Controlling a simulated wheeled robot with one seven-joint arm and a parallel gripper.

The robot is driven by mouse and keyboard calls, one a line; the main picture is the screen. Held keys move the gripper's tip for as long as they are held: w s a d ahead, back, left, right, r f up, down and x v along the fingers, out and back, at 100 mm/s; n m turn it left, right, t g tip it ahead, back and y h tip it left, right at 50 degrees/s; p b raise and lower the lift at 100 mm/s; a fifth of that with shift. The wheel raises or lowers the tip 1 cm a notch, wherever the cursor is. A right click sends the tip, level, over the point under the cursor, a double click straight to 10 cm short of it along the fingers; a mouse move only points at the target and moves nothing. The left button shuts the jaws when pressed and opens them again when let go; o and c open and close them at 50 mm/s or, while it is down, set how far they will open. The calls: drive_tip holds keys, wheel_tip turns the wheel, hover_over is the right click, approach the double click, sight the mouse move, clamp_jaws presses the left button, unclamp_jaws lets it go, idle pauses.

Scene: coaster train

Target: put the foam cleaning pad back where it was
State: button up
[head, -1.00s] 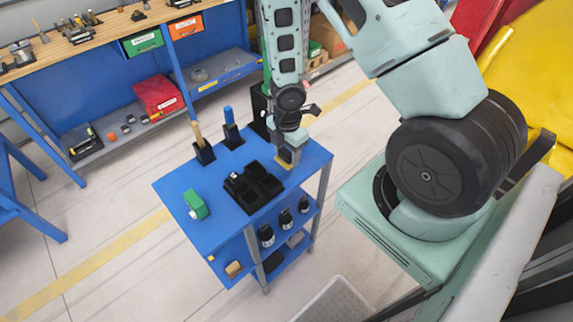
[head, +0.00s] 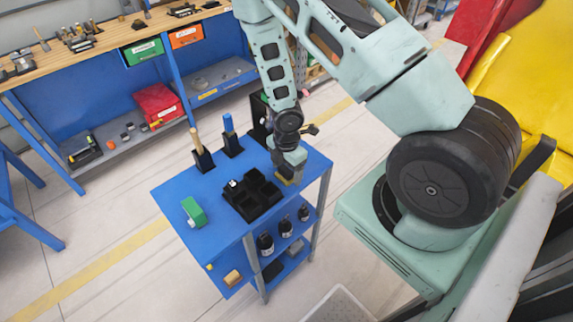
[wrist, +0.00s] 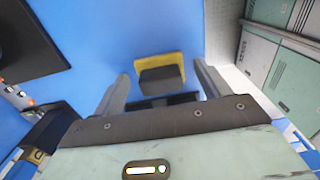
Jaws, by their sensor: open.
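The foam cleaning pad appears to be the yellow slab (wrist: 146,62) with a dark grey block on it, lying on the blue top of the cart (head: 172,188). In the head view, only a bit of yellow (head: 287,181) shows under my gripper (head: 289,172), at the right part of the cart top. In the wrist view, my gripper (wrist: 163,82) is open, with one finger on each side of the pad and gaps between. Whether the fingers touch the cart top cannot be told.
A black divided tray (head: 252,196) stands left of my gripper, with a green block (head: 194,212) farther left. Two black holders with a wooden handle (head: 196,140) and a blue handle (head: 228,123) stand behind.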

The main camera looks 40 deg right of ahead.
sight(287, 169)
drive_tip(key=a+r+m+h+p, duration=0.1)
drive_tip(key=a+r+p, duration=0.15)
drive_tip(key=r, duration=0.75)
drive_tip(key=a+r+m+p, duration=0.2)
drive_tip(key=a+r, duration=0.2)
drive_tip(key=r, duration=0.6)
drive_tip(key=s+a+r+m+y, duration=0.1)
drive_tip(key=s+a+r+m, duration=0.6)
drive_tip(key=s+a+r, duration=0.8)
drive_tip(key=s+a, duration=0.1)
drive_tip(key=s, duration=0.1)
drive_tip(key=shift+s+a+r+m+y, duration=0.2)
drive_tip(key=shift+s+r+m+y, duration=0.1)
drive_tip(key=shift+s+r+m, duration=0.1)
